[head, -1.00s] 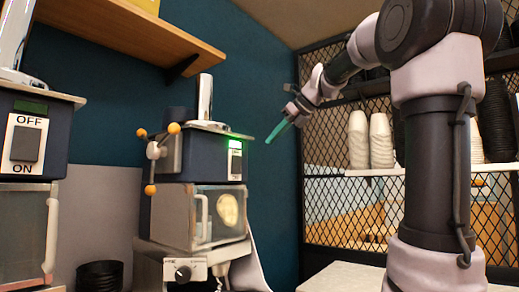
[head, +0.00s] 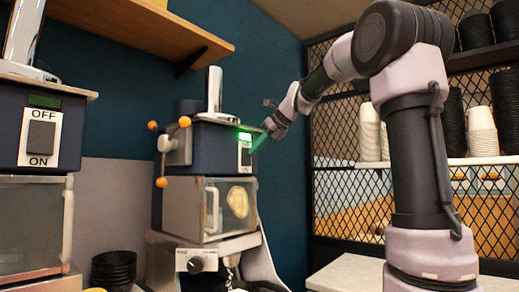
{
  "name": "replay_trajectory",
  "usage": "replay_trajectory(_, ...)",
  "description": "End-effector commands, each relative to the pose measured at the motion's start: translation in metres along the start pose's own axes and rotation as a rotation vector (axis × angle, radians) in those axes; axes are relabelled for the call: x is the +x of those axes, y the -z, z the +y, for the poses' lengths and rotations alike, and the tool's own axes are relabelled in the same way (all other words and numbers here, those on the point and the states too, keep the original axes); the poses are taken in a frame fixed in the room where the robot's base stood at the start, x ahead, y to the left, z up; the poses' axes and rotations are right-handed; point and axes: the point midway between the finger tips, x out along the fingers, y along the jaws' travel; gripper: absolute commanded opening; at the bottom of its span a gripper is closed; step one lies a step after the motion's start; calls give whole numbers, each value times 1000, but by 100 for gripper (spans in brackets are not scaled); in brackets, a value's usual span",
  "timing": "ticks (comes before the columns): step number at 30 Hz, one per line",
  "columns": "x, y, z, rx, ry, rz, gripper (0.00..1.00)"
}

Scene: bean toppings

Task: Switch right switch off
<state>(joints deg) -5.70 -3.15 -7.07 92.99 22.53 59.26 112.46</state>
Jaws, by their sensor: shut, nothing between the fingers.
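The right machine (head: 212,146) stands against the teal wall, with a lit green display (head: 244,136) on its upper front. The right switch (head: 246,154) is a dark rocker on a white plate just below that display. The fingers partly hide the plate, and the rocker's position is too small to read.
A left machine (head: 30,120) has its own switch (head: 41,138), marked OFF above and ON below, and an unlit display. Orange-knobbed handles (head: 161,182) stick out left of the right machine. A wooden shelf (head: 130,35) hangs above. Stacked black bowls (head: 113,270) stand low between the machines.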

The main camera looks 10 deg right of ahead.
Motion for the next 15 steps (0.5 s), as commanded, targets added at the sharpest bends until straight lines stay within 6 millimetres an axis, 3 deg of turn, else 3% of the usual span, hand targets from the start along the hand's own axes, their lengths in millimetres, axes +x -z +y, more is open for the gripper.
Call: replay_trajectory(15,5,-8,0,0,0,1,0)
